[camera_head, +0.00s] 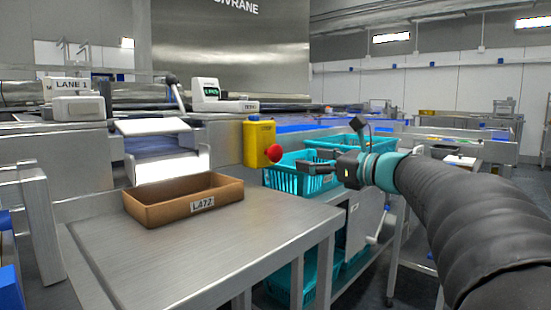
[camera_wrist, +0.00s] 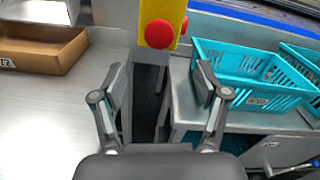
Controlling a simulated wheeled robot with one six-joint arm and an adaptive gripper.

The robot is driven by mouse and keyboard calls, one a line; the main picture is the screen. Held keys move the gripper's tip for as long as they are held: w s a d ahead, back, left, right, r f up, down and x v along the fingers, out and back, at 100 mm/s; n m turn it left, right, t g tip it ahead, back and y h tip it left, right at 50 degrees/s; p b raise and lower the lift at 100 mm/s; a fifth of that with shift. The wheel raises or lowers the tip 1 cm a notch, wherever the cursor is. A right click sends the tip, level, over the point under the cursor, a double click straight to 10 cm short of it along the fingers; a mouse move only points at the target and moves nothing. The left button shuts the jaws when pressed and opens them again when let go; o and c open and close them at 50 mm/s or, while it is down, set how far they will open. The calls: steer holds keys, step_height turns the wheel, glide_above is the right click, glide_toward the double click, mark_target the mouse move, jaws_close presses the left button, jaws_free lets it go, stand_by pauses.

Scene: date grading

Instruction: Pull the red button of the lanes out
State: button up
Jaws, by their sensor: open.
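The red button (camera_head: 274,153) is a round mushroom head on the front of a yellow box (camera_head: 257,143) beyond the steel table. In the wrist view the red button (camera_wrist: 159,33) shows straight ahead, above the space between my fingertips, on the yellow box (camera_wrist: 170,8). My gripper (camera_head: 306,168) is open and empty, to the right of the button in the head view. In the wrist view its two fingers (camera_wrist: 160,78) stand wide apart, and neither touches the button. A second red patch shows at the right edge of the yellow box in the wrist view.
A brown box (camera_head: 185,202) labelled LA72 stands on the steel table (camera_head: 190,262) at the left. Teal crates (camera_head: 285,180) stand right of the button, behind my gripper. A steel chute (camera_head: 165,168) lies behind the brown box. The table front is clear.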

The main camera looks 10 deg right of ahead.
mark_target(278, 154)
steer(key=x, duration=1.2)
steer(key=shift+a, duration=0.1)
